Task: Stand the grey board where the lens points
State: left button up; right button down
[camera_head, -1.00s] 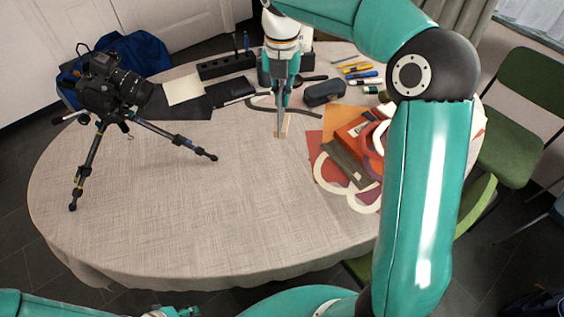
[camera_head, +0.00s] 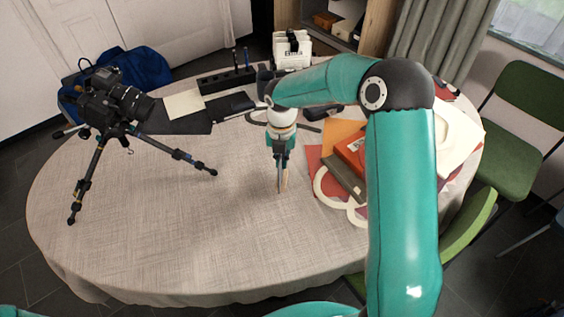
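The black camera (camera_head: 115,98) stands on a tripod (camera_head: 92,170) at the left of the table, its lens (camera_head: 138,104) facing right. My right gripper (camera_head: 281,158) is low over the middle of the table, right of the camera. It appears shut on a thin upright grey piece with a pale wooden foot, which I take as the grey board (camera_head: 280,182). The board shows nearly edge-on, its lower end close to the tabletop; I cannot tell whether it touches. The fingers are small and partly merge with it. My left gripper is out of view.
The round table (camera_head: 170,245) is clear at the front and between tripod and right gripper. Coloured papers and an orange-red box (camera_head: 350,150) lie right. Green chairs (camera_head: 515,130) stand beyond.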

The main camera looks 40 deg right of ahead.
jog(key=shift+f, duration=0.85)
jog(key=shift+f, duration=0.15)
jog(key=c, duration=1.3)
grip_release()
notch_tip(320, 180, up, 12)
jog(key=shift+r, duration=0.2)
